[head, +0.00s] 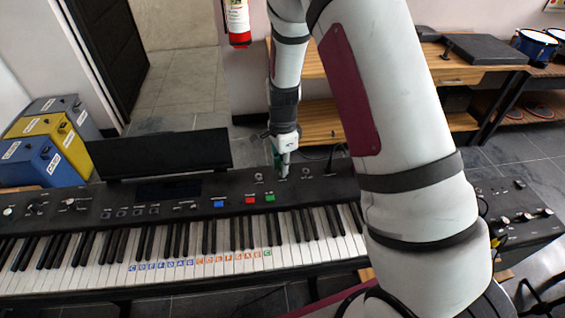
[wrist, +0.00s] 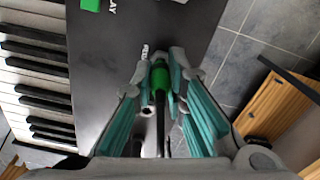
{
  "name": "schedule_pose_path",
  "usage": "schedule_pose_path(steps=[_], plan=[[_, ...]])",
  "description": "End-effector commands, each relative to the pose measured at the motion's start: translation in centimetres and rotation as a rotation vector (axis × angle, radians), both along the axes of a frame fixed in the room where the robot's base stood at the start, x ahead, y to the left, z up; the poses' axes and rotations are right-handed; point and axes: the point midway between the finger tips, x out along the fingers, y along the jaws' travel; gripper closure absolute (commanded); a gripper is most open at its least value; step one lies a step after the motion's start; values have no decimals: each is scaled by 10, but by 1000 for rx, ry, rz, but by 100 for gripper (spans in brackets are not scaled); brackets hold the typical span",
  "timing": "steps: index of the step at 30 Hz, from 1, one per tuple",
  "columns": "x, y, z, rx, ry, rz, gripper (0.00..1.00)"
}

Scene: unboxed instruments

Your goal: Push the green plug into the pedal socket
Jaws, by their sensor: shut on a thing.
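My gripper (head: 284,167) is low over the back strip of the keyboard's black panel (head: 225,192), right of its middle. In the wrist view my gripper (wrist: 161,62) is shut on the green plug (wrist: 160,78), with a finger on each side. A black cable runs from the plug back toward the wrist. The plug's tip is hidden at the fingertips, so I cannot tell whether it is in a socket. Small round sockets (head: 258,178) show along the panel's back strip. Which one is the pedal socket is too small to read. White lettering (wrist: 145,52) shows beside the fingertips.
A black music rest (head: 160,153) stands left of my gripper. Blue, red and green buttons (head: 250,199) lie in front of it. A dark cable (head: 330,160) rises at the right. Wooden benches (head: 480,70) stand behind, with tiled floor between.

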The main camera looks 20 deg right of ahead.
Motion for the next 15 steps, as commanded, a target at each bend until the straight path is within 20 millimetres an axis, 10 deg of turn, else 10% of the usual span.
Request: schedule_pose_path(steps=[15], plan=[[0, 0, -9, 0, 0, -1, 100]])
